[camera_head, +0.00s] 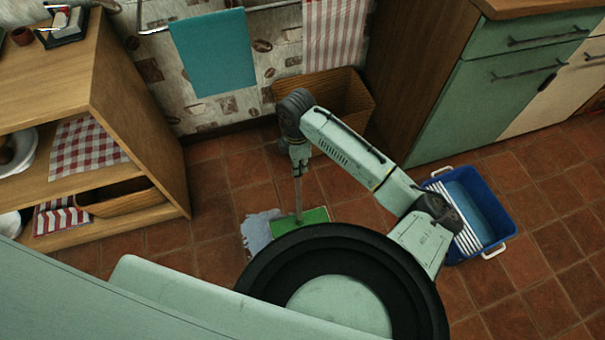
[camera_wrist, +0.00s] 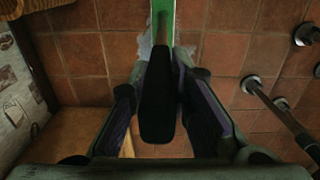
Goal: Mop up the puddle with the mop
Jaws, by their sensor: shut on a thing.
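My gripper (camera_head: 299,158) is above the mop head and shut on the handle. In the wrist view my gripper (camera_wrist: 160,115) has its fingers on both sides of the dark handle end, with the green mop head (camera_wrist: 162,12) beyond. My body hides the floor just below the mop.
A blue bucket (camera_head: 509,222) with a white slatted insert stands on the floor at right. A wooden shelf unit (camera_head: 140,110) is at left. A wicker basket (camera_head: 352,97) stands by the back wall, and green cabinets (camera_head: 480,100) are at right. Tiles between shelf and bucket are mostly clear.

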